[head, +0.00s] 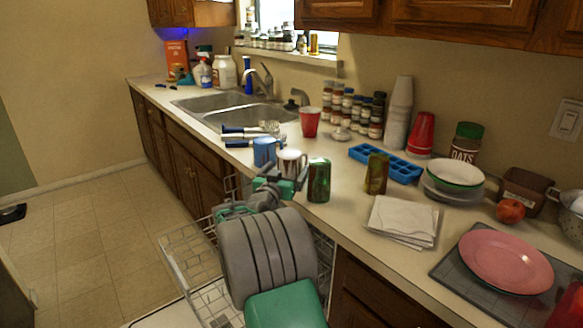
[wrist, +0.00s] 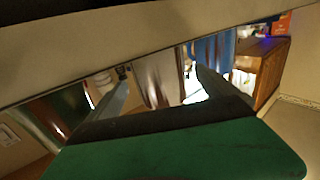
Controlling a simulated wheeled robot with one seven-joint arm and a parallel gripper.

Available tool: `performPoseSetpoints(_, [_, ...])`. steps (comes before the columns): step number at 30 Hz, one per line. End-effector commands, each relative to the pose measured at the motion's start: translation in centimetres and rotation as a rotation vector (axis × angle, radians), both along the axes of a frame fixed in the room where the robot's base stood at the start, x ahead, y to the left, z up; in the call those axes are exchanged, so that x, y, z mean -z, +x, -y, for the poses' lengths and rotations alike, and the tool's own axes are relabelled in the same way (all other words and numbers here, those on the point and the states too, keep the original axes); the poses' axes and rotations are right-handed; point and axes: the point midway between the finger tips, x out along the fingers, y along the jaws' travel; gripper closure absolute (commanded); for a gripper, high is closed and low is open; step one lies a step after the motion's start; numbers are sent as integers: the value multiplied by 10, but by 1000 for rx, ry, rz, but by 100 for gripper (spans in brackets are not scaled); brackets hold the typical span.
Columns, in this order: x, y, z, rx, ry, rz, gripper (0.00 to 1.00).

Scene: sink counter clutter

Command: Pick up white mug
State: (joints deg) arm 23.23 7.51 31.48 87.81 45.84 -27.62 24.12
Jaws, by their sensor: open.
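The white mug (head: 291,160) stands near the counter's front edge, its lower part hidden behind my gripper in the head view. It looks pale and shiny, and in the wrist view it shows between my two fingers (wrist: 158,75). My gripper (head: 281,178) is open, with one finger on each side of the mug. I cannot tell whether either finger touches it. A blue mug (head: 264,151) stands close on the left. A green can (head: 319,181) stands close on the right.
Utensils (head: 250,131) and a red cup (head: 310,122) are behind the mugs. A second can (head: 376,174), a blue ice tray (head: 386,163) and paper napkins (head: 402,221) lie to the right. An open dishwasher rack (head: 197,258) is below the counter edge.

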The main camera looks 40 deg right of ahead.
Motion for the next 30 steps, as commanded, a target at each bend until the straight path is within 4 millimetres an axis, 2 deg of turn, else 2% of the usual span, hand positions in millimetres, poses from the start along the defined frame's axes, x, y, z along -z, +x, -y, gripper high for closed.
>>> performPoseSetpoints(3, [-1,9,21,3,1,0,3])
performPoseSetpoints(6, [-1,16,32,1,1,0,3])
performPoseSetpoints(13, [-1,18,33,-2,1,0,3])
performPoseSetpoints(30, [-1,18,33,-2,2,-1,50])
